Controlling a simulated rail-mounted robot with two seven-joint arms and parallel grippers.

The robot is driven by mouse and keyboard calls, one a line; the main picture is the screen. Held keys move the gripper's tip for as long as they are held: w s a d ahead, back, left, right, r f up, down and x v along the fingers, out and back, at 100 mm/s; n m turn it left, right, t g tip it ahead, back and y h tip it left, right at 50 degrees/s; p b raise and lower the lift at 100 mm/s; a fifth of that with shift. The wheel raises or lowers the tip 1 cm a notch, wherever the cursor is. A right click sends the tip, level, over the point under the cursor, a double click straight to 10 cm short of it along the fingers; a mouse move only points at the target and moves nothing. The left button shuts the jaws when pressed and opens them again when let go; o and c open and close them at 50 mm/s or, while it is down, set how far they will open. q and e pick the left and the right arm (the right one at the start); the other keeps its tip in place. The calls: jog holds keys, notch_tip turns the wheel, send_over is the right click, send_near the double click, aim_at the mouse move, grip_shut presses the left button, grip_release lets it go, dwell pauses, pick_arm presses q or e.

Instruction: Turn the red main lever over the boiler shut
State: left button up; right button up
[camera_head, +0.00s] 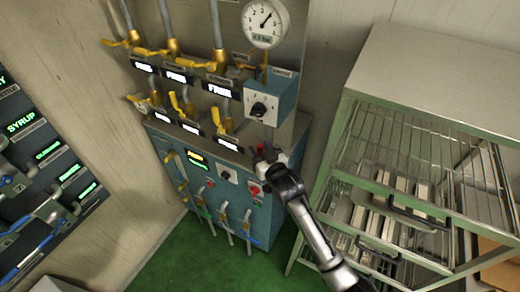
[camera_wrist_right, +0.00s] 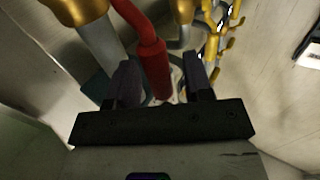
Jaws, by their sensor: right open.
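The red main lever (camera_wrist_right: 155,68) runs down from the top of the right wrist view, and its end lies between the two fingers of my right gripper (camera_wrist_right: 162,85). The fingers stand apart with a gap on each side of the lever, wider on the right. In the head view my right gripper (camera_head: 268,158) is at the upper right corner of the blue-green boiler cabinet (camera_head: 262,214). Only a small red part of the lever (camera_head: 260,147) shows there; the gripper hides the rest. My left gripper is not in view.
Brass pipes with yellow levers (camera_head: 222,122) and a pressure gauge (camera_head: 265,22) are above the cabinet, beside a blue switch box (camera_head: 268,103). A wire-shelf rack (camera_head: 425,75) stands close on the right. Green floor (camera_head: 190,258) is clear in front.

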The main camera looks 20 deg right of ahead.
jog(key=shift+c, duration=0.2)
grip_shut()
dwell(0.3)
